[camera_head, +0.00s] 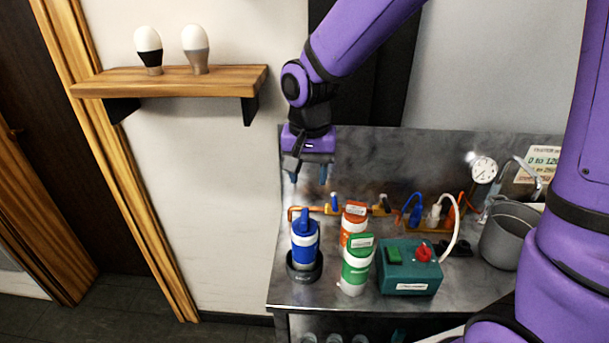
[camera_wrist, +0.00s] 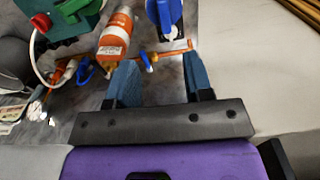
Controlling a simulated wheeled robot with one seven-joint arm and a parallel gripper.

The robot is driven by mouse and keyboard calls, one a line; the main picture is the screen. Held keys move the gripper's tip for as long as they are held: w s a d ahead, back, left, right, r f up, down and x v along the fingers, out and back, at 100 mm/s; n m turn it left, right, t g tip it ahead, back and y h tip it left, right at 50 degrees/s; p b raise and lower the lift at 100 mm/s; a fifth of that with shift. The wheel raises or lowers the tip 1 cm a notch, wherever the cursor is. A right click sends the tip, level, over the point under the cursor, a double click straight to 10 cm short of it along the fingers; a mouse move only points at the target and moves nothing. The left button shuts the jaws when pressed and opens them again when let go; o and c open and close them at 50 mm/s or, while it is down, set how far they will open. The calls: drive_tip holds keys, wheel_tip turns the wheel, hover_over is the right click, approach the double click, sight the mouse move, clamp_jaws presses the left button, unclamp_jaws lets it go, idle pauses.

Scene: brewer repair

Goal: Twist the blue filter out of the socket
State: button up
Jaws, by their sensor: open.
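The blue filter (camera_head: 305,240), a blue and white cylinder with a blue handle on top, stands upright in a round black socket (camera_head: 305,268) at the left end of the metal bench. In the wrist view the blue filter (camera_wrist: 166,18) is at the top, beyond my fingertips, cut by the frame edge. My gripper (camera_head: 309,178) is above and behind the filter in the head view, fingers pointing down, apart from it. In the wrist view my gripper (camera_wrist: 160,82) has its two blue fingers spread wide with nothing between them.
An orange filter (camera_head: 352,222) and a green filter (camera_head: 357,265) stand close right of the blue one. A green box (camera_head: 409,268) with a red knob and a grey pot (camera_head: 508,236) are farther right. An orange pipe (camera_head: 325,210) with valves runs along the back. A wooden shelf (camera_head: 175,82) holds two bulbs.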

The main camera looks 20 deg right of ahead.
sight(304, 214)
drive_tip(key=f, duration=1.1)
drive_tip(key=shift+w+a+f, duration=0.1)
drive_tip(key=shift+a+f, duration=0.25)
drive_tip(key=shift+a, duration=0.05)
clamp_jaws()
